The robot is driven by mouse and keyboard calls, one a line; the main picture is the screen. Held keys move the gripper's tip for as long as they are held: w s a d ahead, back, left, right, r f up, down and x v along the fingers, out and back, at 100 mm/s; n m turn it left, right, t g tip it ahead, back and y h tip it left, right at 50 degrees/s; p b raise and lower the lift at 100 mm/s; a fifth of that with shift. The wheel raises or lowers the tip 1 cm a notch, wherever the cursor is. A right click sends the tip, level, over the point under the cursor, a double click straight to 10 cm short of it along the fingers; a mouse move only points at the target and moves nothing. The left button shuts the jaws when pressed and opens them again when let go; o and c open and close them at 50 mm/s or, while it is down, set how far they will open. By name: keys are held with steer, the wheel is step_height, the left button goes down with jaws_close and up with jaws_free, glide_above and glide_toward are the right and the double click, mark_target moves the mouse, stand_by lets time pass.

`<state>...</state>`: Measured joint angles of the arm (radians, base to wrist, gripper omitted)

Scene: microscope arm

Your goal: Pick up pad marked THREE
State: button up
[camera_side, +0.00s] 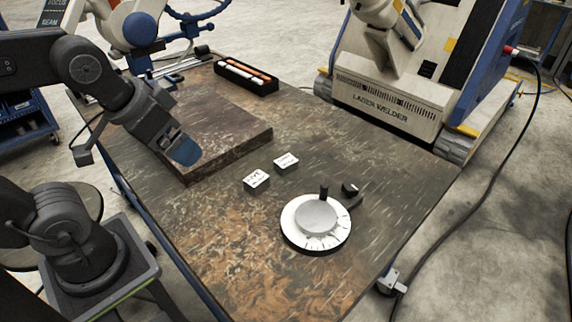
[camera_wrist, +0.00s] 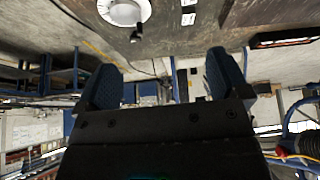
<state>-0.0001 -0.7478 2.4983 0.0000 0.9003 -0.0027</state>
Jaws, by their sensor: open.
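Two small white pads lie on the worktable. The nearer pad (camera_side: 257,181) seems to read FIVE in the side view. The farther pad (camera_side: 286,161) has dark lettering too small to read, so I cannot confirm which is marked THREE. Both show at the top of the wrist view, one pad (camera_wrist: 188,18) and another pad (camera_wrist: 188,3) at the edge. My gripper (camera_side: 184,150) is over the raised dark slab, left of the pads and apart from them. In the wrist view my gripper (camera_wrist: 163,80) has its two fingers spread with nothing between them.
A white dial with a grey knob (camera_side: 316,215) stands right of the pads, with a small black knob (camera_side: 350,188) beside it. The raised slab (camera_side: 225,125) lies left. A black tray (camera_side: 246,78) with rods is at the back. The worktable's (camera_side: 240,255) front is clear.

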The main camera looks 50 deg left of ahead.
steer(key=w+a+r+n+g, duration=0.2)
steer(key=w+n, duration=0.3)
steer(key=w, duration=0.6)
steer(key=n+g, duration=0.4)
steer(key=n, duration=0.8)
glide_above(285, 159)
step_height(285, 159, down, 18)
step_height(285, 159, down, 14)
steer(key=shift+s+d+r, duration=0.1)
steer(key=shift+d+r, duration=0.05)
steer(key=shift+r, duration=0.1)
steer(key=shift+c, duration=0.2)
steer(key=shift+r, duration=0.1)
steer(key=c, duration=1.4)
